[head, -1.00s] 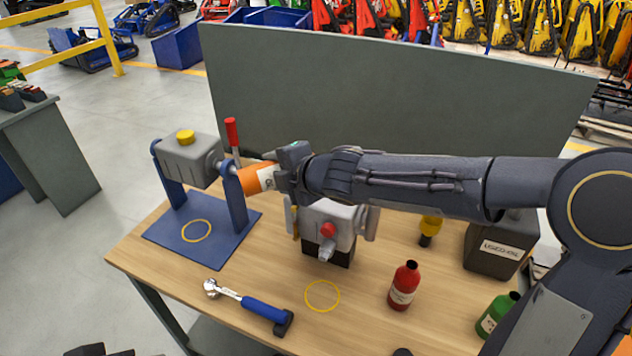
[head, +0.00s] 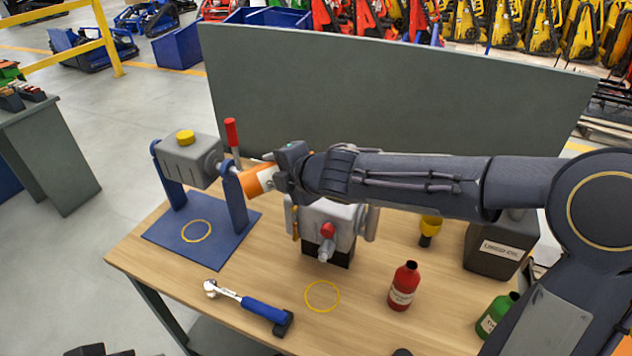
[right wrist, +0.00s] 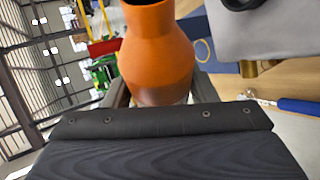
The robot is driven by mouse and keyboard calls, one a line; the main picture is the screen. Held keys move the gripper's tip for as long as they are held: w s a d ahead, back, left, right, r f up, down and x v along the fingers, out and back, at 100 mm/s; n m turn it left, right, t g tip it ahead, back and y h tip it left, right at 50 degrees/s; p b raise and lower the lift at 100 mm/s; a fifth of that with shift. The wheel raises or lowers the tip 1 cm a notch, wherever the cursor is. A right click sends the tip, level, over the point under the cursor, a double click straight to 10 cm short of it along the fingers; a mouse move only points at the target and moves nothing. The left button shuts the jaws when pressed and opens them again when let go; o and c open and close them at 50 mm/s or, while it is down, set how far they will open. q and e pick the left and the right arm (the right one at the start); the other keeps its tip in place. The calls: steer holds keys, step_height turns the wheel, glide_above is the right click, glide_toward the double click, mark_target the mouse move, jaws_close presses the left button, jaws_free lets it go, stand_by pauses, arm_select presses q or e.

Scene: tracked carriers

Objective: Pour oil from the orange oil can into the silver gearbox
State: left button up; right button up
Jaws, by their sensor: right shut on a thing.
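The orange oil can (head: 259,181) is in my right gripper (head: 285,178), which is shut on it. The can lies roughly on its side, above the table. Its neck end shows at the top of the right wrist view (right wrist: 157,50). The silver gearbox (head: 336,222) stands mid-table, with a red knob in front, partly behind my right arm. In the right wrist view, a grey housing (right wrist: 285,30) with a black ring is at upper right, apart from the can. No oil stream shows. Dark parts at the bottom left edge may be my left gripper (head: 97,350); its jaws are unclear.
A grey box with a yellow cap (head: 187,160) hangs on a blue stand (head: 240,205) at the left. A blue-handled wrench (head: 262,309), red bottle (head: 404,287), green bottle (head: 494,318) and dark canister (head: 496,248) stand or lie about. A grey panel (head: 380,95) rises behind.

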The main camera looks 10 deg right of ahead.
steer(key=shift+s+a+r+n+h+p, duration=0.1)
steer(key=shift+a+r+n+h+p, duration=0.15)
steer(key=shift+n+h+p, duration=0.35)
steer(key=shift+d+f+b, duration=0.1)
steer(key=shift+f+b, duration=0.05)
steer(key=shift+b, duration=0.2)
steer(key=shift+d+r+n+h+p, duration=0.2)
steer(key=shift+r+n+h+p, duration=0.3)
steer(key=shift+r+h, duration=0.1)
steer(key=shift+d+r+n+h+p, duration=0.35)
steer(key=shift+r+n+h+p, duration=0.1)
steer(key=shift+n+h, duration=0.4)
steer(key=shift+d+n+t+h, duration=0.1)
steer(key=shift+n+t+h, duration=0.25)
steer(key=shift+h, duration=0.2)
steer(key=shift+a+r+n+t+h+b, duration=0.1)
steer(key=shift+a+n+t+h+b, duration=0.4)
steer(key=shift+n+h, duration=0.65)
steer(key=shift+a+n+t+h, duration=0.25)
steer(key=shift+n+t+h, duration=0.1)
steer(key=shift+n+h, duration=0.65)
steer(key=shift+f, duration=0.2)
